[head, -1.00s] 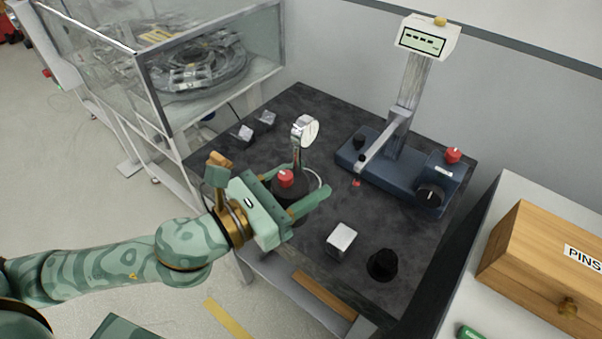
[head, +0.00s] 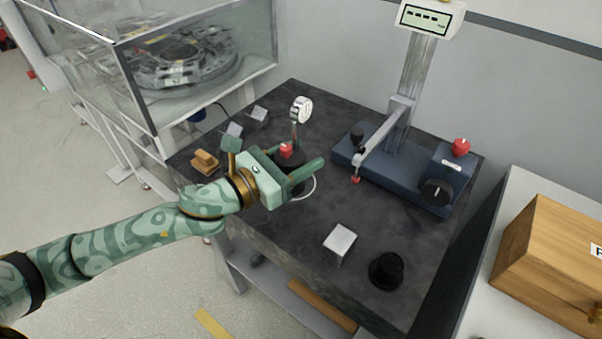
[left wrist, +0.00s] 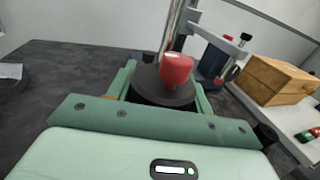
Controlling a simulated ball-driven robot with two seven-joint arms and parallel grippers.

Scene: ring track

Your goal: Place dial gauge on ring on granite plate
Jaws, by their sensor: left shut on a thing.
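The dial gauge has a round white dial (head: 304,109) on an upright silver post, a red knob (head: 286,150) and a dark round base (head: 291,182). My left gripper (head: 298,178) is shut on the base, and the gauge stands upright. In the left wrist view the red knob (left wrist: 176,69) and dark base (left wrist: 163,88) sit between the fingers. A thin pale ring (head: 314,187) shows on the dark granite plate (head: 290,235), partly hidden by gripper and base. I cannot tell whether the base touches the plate. My right gripper is not in view.
A blue comparator stand (head: 390,172) with a display is at the back right. A silver block (head: 340,243) and black knob (head: 386,270) are at the front right. Small silver blocks (head: 258,114) and a wooden piece (head: 204,161) are at the left. A wooden box (head: 550,260) stands right.

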